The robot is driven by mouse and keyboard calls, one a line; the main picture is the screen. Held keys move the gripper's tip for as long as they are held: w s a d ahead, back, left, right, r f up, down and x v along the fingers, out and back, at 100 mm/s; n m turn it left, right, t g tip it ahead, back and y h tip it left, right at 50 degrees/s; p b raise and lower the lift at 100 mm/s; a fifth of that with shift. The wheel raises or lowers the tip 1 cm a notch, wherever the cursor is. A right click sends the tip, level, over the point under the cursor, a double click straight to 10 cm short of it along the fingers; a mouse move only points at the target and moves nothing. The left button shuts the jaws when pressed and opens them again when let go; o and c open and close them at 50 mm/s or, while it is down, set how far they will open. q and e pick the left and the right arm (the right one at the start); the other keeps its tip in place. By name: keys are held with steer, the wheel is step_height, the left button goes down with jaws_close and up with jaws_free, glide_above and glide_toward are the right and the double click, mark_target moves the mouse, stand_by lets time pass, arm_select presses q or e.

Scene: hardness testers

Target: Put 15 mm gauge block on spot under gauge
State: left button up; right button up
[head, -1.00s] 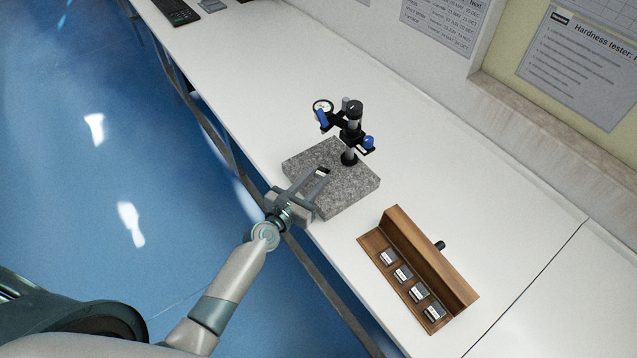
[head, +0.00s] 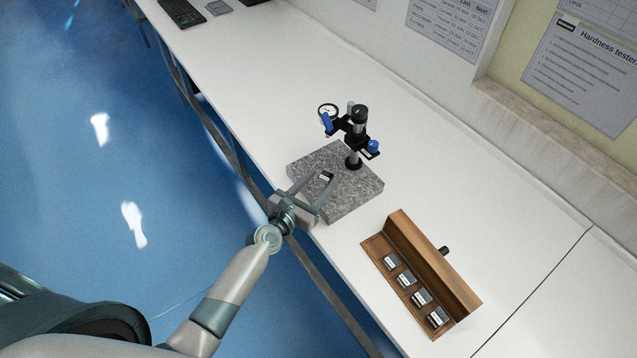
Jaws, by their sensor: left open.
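A small dark gauge block with a pale label (head: 326,177) lies on the speckled granite base (head: 352,196) of the gauge stand, below and in front of the dial. The dial gauge (head: 327,113) is held by a black clamp on an upright post (head: 355,150). Any marked spot under the gauge cannot be made out. My left gripper (head: 317,187) is open, its fingers reaching over the front left part of the base. Its fingertips are close to the block, one on each side, and appear apart from it. My right gripper is not in view.
A wooden rack (head: 430,262) with several labelled blocks (head: 421,297) stands to the right on the white bench (head: 270,85). The bench behind the stand is clear.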

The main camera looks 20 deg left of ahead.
arm_select(q)
steer(key=shift+s+a, duration=0.1)
steer(key=shift+s, duration=0.3)
steer(key=b+v, duration=0.1)
steer(key=v, duration=1)
steer(key=shift+r, duration=0.2)
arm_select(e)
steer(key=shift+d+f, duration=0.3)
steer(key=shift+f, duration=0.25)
arm_select(q)
steer(key=shift+s, duration=0.1)
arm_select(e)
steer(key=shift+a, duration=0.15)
